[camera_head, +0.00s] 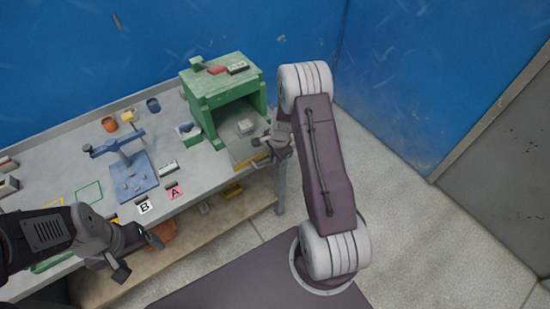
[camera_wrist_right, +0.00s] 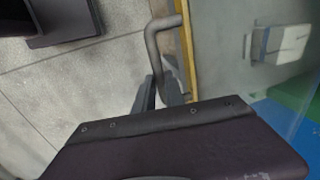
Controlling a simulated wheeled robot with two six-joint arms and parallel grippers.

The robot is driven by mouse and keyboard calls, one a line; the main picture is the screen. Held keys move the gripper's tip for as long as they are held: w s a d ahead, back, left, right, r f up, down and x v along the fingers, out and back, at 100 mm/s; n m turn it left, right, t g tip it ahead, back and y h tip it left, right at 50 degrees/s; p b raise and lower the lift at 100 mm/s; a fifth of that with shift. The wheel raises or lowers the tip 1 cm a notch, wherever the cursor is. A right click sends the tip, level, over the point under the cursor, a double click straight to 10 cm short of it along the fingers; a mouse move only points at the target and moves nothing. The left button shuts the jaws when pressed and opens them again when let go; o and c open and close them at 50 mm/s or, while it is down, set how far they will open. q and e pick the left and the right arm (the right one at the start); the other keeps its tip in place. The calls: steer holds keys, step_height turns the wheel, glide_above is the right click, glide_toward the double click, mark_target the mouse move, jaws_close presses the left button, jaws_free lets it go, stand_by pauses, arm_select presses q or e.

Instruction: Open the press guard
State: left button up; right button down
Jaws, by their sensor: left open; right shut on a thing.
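The green press (camera_head: 222,85) stands at the right end of the bench, and its front opening shows a small pale block (camera_head: 246,127) inside. A clear guard panel with a yellow edge (camera_head: 252,162) is at the front; how far it is swung is hard to tell. My right gripper (camera_head: 268,142) is at the press's front right. In the right wrist view its fingers (camera_wrist_right: 160,95) are shut on the grey bent handle (camera_wrist_right: 152,50) beside the yellow edge (camera_wrist_right: 187,50). The pale block (camera_wrist_right: 282,44) shows beyond the panel. My left gripper (camera_head: 138,256) is open and empty, in front of the bench.
A blue hand press (camera_head: 130,175), an orange cup (camera_head: 109,124), a dark blue cup (camera_head: 153,105) and a green-and-white box (camera_head: 188,132) stand on the bench. Labels B (camera_head: 144,207) and A (camera_head: 175,191) lie near its front edge. Open floor (camera_head: 400,220) lies right of my right arm.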

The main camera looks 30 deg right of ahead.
steer(key=shift+w, duration=0.15)
steer(key=c, duration=1.4)
jaws_free()
steer(key=shift+f, duration=0.1)
step_height(320, 180, up, 9)
steer(key=s, duration=0.1)
steer(key=shift+s, duration=0.35)
steer(key=shift+d, duration=0.15)
